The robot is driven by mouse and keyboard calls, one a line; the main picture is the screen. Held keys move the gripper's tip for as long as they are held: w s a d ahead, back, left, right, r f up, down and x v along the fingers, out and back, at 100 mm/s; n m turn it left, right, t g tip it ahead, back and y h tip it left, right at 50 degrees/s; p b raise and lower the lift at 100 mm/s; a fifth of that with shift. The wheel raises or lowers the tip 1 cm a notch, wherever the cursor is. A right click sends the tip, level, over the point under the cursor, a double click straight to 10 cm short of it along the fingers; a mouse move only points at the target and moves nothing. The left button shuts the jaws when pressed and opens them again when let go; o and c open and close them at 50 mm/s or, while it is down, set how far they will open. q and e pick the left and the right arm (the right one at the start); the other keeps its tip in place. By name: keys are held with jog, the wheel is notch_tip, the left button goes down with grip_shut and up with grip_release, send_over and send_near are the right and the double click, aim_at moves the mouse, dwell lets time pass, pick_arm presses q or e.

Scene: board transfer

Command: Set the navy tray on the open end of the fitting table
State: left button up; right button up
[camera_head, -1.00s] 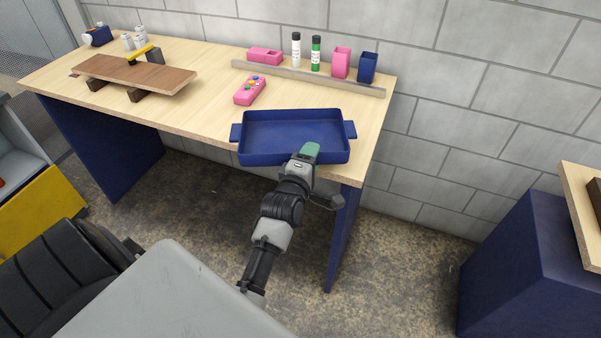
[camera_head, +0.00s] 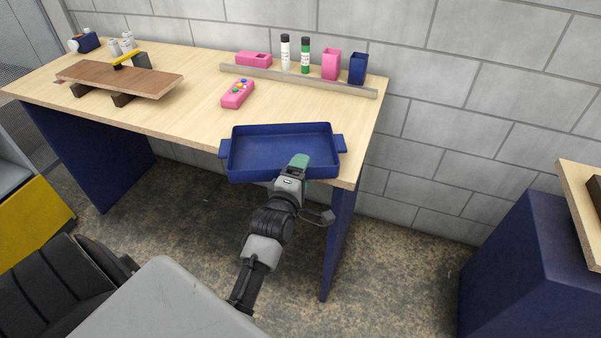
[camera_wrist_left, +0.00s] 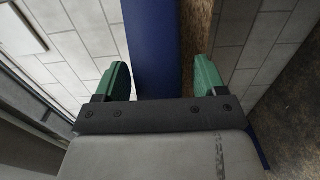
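The navy tray (camera_head: 282,150), shallow with a handle at each end, is level over the right front of a long wooden table (camera_head: 180,115). Its front side hangs past the table's front edge; whether its base touches the top I cannot tell. My left gripper (camera_head: 302,170) is at the front wall of the tray, right of its middle, one green finger over the rim. In the left wrist view, a navy strip (camera_wrist_left: 155,50), apparently the tray's front, lies between the fingers (camera_wrist_left: 162,80). My right gripper is out of view. No label shows which table is the fitting table.
A brown board (camera_head: 120,78) lies on dark blocks at the table's left. A pink controller (camera_head: 238,94) lies behind the tray. Bottles and pink and navy holders stand behind a rail (camera_head: 300,80). A second wooden top (camera_head: 580,210) on a navy base stands far right, with floor between.

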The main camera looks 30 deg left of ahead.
pick_arm(q)
jog(key=shift+r, duration=0.1)
jog(key=shift+r, duration=0.2)
jog(key=v, duration=1.2)
jog(key=shift+b, duration=0.45)
jog(key=shift+f, duration=0.15)
